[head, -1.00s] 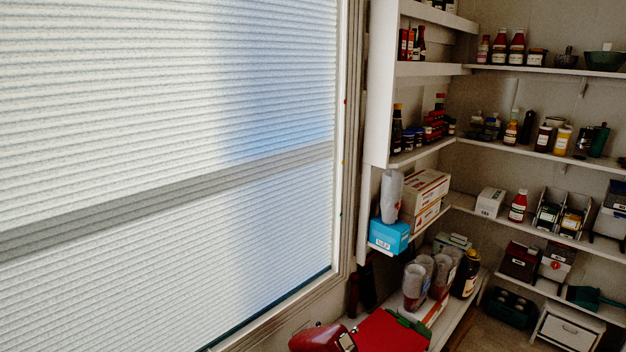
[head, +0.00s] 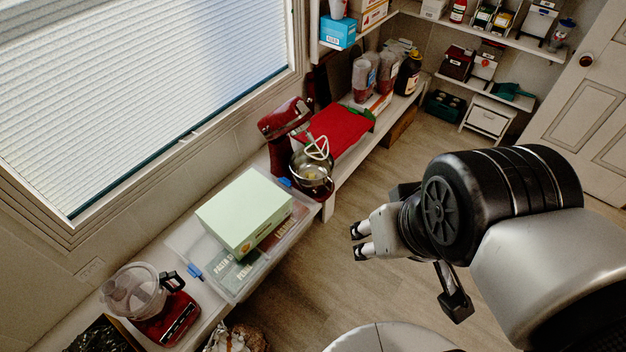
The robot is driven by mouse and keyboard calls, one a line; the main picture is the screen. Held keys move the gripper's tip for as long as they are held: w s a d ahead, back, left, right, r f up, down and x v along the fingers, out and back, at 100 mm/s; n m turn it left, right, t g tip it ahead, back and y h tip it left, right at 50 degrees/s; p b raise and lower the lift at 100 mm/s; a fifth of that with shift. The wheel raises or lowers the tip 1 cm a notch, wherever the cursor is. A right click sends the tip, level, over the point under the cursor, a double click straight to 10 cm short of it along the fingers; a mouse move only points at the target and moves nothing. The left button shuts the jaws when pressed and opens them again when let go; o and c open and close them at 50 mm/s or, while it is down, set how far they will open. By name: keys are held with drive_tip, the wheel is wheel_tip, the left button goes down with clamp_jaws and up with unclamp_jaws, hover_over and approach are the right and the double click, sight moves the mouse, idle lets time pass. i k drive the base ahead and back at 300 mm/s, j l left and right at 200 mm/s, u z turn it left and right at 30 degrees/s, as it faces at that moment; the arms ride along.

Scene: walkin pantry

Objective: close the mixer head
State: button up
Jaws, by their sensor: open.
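A red stand mixer (head: 287,160) stands on the low bench under the window. Its red head (head: 284,118) is tilted up, with the pale beater (head: 315,147) raised above the metal bowl (head: 312,182). My gripper (head: 358,242) is to the right of the mixer and nearer to me, over the floor side of the bench. Its fingers are apart, pointing left, with nothing between them. It does not touch the mixer.
A pale green box (head: 243,212) lies on a clear plastic bin (head: 258,268) on the bench before the mixer. A red cloth (head: 340,135) lies behind it. The wooden floor (head: 408,160) right of the bench is clear.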

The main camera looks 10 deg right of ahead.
sight(286, 119)
drive_tip(key=i+l, duration=0.1)
drive_tip(key=i, duration=0.75)
drive_tip(key=i+l, duration=0.15)
drive_tip(key=i, duration=0.7)
